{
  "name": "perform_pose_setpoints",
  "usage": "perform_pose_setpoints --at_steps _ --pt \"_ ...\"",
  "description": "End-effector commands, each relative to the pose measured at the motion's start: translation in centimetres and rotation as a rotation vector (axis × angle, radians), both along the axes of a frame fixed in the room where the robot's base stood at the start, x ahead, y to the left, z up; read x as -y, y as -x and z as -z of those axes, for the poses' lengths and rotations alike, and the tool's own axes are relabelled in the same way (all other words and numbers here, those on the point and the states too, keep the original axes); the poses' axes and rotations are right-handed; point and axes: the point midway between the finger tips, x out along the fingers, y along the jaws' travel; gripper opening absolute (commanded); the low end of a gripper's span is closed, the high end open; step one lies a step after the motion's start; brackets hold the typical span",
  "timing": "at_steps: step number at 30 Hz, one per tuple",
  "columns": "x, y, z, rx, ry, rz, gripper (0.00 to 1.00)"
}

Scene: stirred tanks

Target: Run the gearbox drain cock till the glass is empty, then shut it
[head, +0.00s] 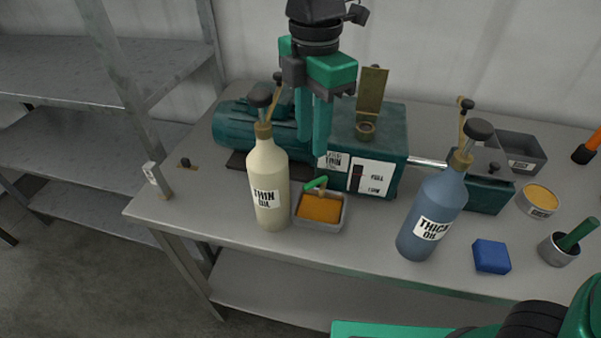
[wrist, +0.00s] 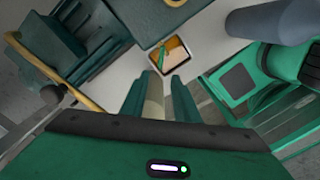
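The teal gearbox (head: 380,130) stands on the bench, with a narrow, mostly dark sight glass (head: 356,177) beside a FULL mark on its white front plate. Its oil level is too small to read. The drain cock's green lever (head: 316,183) slants over a grey tray (head: 296,213) holding orange oil; both also show in the wrist view, lever (wrist: 164,54) and tray (wrist: 188,67). I cannot tell whether oil runs from the cock. My gripper (head: 318,152) points down above the lever, touching nothing visible. Its fingers (wrist: 160,98) are apart in the wrist view.
The THIN OIL bottle (head: 268,172) stands left of the tray, near my fingers in the picture. The THICK OIL bottle (head: 430,205) stands to the right, with a blue block (head: 491,256) beside it. A brass filler flap (head: 372,90) stands raised on the gearbox.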

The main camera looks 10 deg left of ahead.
Motion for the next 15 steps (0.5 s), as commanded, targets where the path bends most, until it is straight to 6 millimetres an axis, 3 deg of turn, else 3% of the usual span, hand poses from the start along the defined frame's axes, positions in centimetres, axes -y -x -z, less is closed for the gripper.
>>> perform_pose_setpoints --at_steps 15 --pt "0.4 -0.1 8.2 -0.002 0.003 0.005 0.28"
